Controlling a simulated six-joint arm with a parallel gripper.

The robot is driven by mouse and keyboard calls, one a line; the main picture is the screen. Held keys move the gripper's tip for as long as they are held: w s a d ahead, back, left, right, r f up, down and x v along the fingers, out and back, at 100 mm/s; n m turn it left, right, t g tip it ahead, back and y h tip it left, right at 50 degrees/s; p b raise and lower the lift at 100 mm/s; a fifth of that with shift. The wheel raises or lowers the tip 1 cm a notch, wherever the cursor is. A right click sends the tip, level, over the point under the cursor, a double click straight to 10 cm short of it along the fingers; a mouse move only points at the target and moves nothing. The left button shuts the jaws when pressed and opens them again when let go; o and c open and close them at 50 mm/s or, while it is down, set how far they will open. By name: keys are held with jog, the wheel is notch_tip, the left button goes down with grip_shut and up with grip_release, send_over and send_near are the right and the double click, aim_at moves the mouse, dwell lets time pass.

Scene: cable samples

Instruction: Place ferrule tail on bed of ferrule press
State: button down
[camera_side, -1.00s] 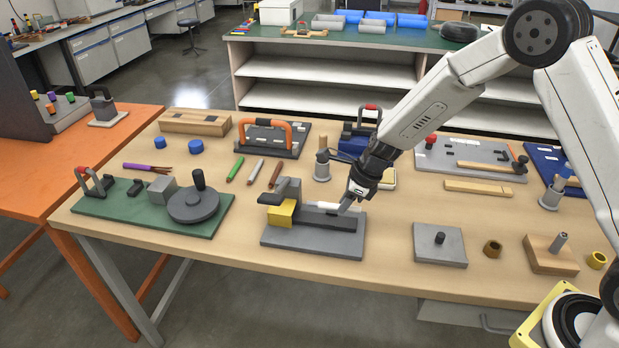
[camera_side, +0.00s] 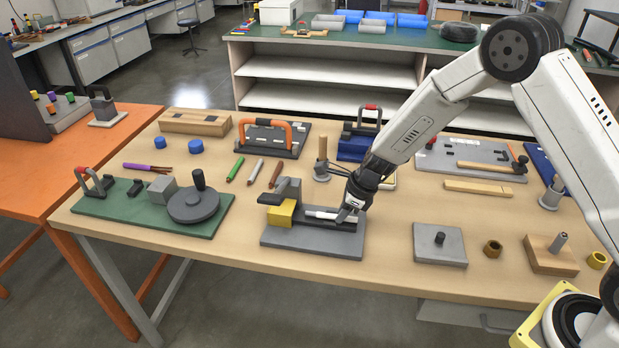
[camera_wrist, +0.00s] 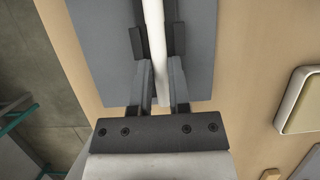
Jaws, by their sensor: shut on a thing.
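The ferrule press (camera_side: 305,240) is a grey plate with a yellow block (camera_side: 281,213), a dark lever and a dark raised bed (camera_side: 330,224). My gripper (camera_side: 349,213) is shut on the white ferrule tail (camera_side: 322,213), at the right end of the bed. The tail lies nearly level along the bed, its free end pointing left to the yellow block. In the wrist view, the tail (camera_wrist: 153,25) runs between two dark bed walls (camera_wrist: 138,42), with my fingers (camera_wrist: 161,88) on both sides of it. Whether it touches the bed floor is hidden.
A green plate with a round dark wheel (camera_side: 194,204) stands left. A grey block with a peg (camera_side: 440,243) stands right. Behind the press are coloured pens (camera_side: 255,170), an upright wooden peg (camera_side: 322,155) and a blue fixture (camera_side: 356,145). Bare table lies between press and peg block.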

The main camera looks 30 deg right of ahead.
jog(key=shift+f, duration=0.1)
jog(key=c, duration=0.6)
grip_release()
jog(key=shift+v, duration=6.15)
